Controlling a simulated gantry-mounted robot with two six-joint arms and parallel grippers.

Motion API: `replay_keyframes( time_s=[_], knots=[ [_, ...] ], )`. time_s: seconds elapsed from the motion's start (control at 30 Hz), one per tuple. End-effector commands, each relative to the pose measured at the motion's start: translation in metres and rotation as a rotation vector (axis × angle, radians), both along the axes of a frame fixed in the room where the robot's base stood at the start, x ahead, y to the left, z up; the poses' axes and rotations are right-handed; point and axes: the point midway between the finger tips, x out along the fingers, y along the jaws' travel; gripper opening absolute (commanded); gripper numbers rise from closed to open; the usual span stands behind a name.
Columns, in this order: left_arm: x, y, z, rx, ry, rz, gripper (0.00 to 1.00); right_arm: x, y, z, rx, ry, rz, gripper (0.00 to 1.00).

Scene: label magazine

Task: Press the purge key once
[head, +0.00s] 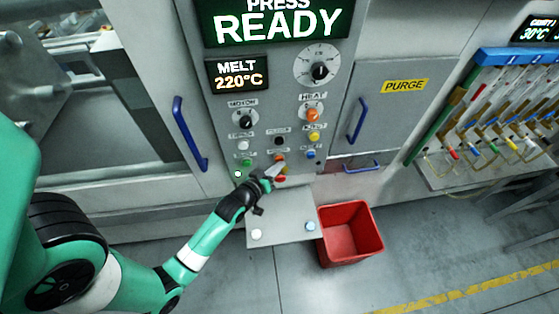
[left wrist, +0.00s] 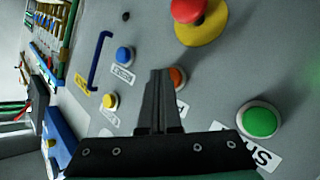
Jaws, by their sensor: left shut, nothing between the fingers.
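An orange push button (head: 279,157) sits in the lower row of the press panel, between a green button (head: 246,162) and a blue button (head: 310,155). Its label is too small or hidden to read, so I cannot confirm it is the purge key. My left gripper (head: 279,170) is shut and empty, its tips just below the orange button in the head view. In the left wrist view the shut fingers (left wrist: 160,75) partly cover the orange button (left wrist: 179,77). I cannot tell whether they touch it. My right gripper is not in view.
A red emergency-stop button (left wrist: 188,10) on a yellow base is close to the fingers. A yellow button (head: 314,137) and black button (head: 279,140) sit above. A grey shelf (head: 280,222) juts out below, beside a red bin (head: 350,234). A "PURGE" sign (head: 405,86) marks a door.

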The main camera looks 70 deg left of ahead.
Motion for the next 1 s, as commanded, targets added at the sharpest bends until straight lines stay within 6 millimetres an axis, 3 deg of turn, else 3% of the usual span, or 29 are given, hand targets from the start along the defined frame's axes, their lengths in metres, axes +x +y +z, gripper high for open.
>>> replay_keyframes(
  time_s=[0.57, 1.0],
  knots=[
    [0.001, 0.004, 0.0, 0.0, 0.0, 0.0, 0.0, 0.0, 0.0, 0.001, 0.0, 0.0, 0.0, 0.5],
    [-0.003, -0.014, 0.001, 0.0, -0.001, -0.001, 0.0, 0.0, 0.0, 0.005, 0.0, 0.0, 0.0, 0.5]
  ],
)
